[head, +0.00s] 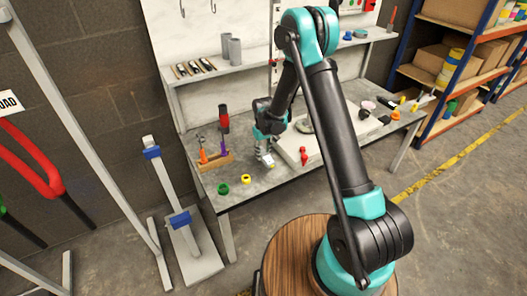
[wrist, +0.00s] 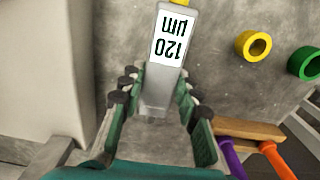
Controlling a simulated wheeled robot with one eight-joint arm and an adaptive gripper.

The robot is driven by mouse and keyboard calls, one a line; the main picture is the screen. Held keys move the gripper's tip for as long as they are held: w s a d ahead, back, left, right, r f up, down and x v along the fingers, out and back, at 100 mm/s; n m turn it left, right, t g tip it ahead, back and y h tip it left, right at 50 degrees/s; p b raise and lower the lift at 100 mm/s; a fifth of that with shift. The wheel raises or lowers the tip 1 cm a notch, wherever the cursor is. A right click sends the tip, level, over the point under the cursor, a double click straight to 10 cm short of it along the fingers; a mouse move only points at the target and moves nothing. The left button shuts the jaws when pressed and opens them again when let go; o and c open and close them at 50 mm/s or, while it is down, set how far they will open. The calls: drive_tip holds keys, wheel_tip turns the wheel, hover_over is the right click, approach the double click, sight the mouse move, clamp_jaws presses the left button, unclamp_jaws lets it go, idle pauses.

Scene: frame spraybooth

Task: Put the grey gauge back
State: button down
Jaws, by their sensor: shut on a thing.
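The grey gauge (wrist: 155,95) is a slim grey block with a white label reading "120 µm", upside down in the wrist view, and a yellow end at the top edge. My gripper (wrist: 155,103) is shut on it, with a finger on either side of its lower part. In the head view my gripper (head: 264,151) is low over the bench, between the wooden tool holder and the white slab. The gauge (head: 269,161) shows just below it. I cannot tell whether the gauge touches the bench top.
A yellow ring (head: 246,178) and a green ring (head: 223,189) lie near the bench's front left. The wooden holder (head: 218,161) holds upright tools. The white slab (head: 286,148) is close on the right, with a red item (head: 303,154). A raised shelf (head: 205,75) runs behind.

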drive_tip(key=shift+f, duration=1.95)
drive_tip(key=c, duration=1)
unclamp_jaws()
drive_tip(key=shift+r, duration=0.1)
